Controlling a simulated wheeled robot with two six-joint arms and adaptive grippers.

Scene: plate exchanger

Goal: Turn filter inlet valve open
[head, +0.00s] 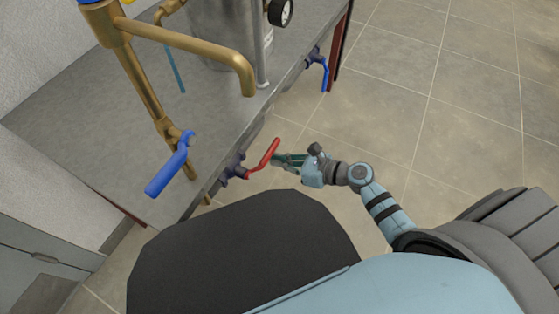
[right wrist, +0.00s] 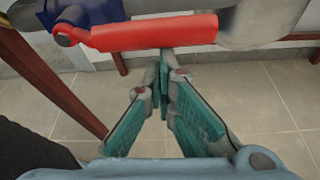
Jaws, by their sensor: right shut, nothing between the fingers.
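A valve with a red lever handle (head: 262,158) sits at the front edge of the steel bench, its lever slanting up to the right. My right gripper (head: 276,158) is close beside the red lever, shut and empty. In the right wrist view the red lever (right wrist: 150,33) lies across the top, and the teal fingertips (right wrist: 163,60) meet just below it. I cannot tell whether they touch it. No label shows which valve is the filter inlet valve. My left gripper is out of view.
A brass pipe (head: 190,45) with a blue lever (head: 170,170) rises left of the red lever. Another blue-handled valve (head: 325,75) is farther along the bench edge (head: 225,120). A steel vessel (head: 225,50) stands on the bench. The tiled floor (head: 440,110) at right is clear.

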